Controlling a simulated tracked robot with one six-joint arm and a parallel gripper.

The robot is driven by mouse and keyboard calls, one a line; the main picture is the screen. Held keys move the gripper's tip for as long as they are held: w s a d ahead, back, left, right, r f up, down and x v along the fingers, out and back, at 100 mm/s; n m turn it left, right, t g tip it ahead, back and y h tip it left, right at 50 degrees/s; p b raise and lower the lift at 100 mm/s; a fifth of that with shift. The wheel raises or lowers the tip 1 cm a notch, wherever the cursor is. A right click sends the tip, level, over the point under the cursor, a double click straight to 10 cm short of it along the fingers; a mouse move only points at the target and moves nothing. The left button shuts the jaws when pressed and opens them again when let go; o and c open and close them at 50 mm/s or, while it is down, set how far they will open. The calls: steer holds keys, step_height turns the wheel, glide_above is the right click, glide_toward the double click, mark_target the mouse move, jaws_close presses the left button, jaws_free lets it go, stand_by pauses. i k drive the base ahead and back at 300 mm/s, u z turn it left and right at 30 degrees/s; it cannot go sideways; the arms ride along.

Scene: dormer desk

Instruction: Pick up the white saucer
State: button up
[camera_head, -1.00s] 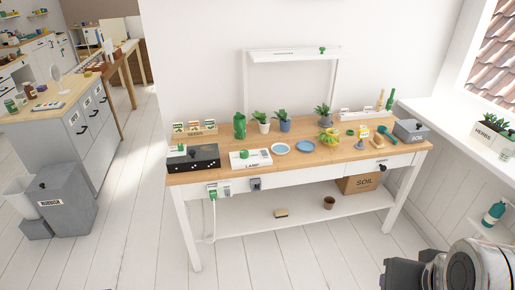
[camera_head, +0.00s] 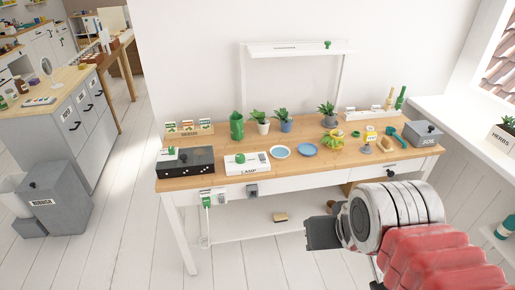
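The white saucer (camera_head: 280,151) lies flat on the wooden desk top (camera_head: 225,178). It has a pale rim and a bluish-looking centre, with nothing on it. A blue saucer (camera_head: 305,149) lies close to its right. My gripper (camera_head: 309,233) is at the lower right of the head view, in front of the desk and apart from both saucers. It shows as a dark block at the end of my arm, pointing left. Its fingers cannot be made out.
Potted plants (camera_head: 286,125) stand behind the saucers. A yellow-green pot (camera_head: 333,141) stands to the right. The desk edge in front of the saucers is clear.

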mark_target(279, 152)
steer(key=u, duration=0.45)
steer(key=i, duration=1.25)
steer(key=u, duration=0.35)
